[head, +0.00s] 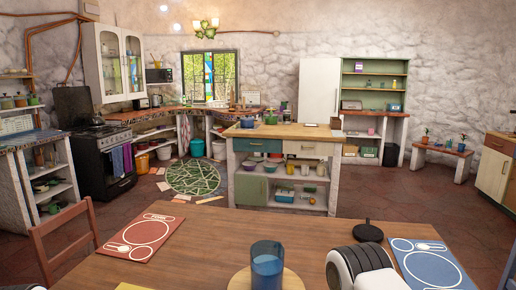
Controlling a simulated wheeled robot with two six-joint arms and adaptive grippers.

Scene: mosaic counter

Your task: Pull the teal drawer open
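The teal drawer (257,145) is in the upper left front of the kitchen island (284,132), across the room beyond the dining table. It looks shut, with its front flush with the island, and it is small in view. A cream drawer (308,148) sits beside it on the right. Neither of my grippers can be made out. A white and black rounded part at the lower right looks like a piece of my own arm.
The wooden dining table (205,240) fills the foreground, with a red placemat (142,238), a blue placemat (430,264) and a blue cup (267,265). A chair (68,240) stands at its left. Open floor and a round green rug (195,177) lie left of the island.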

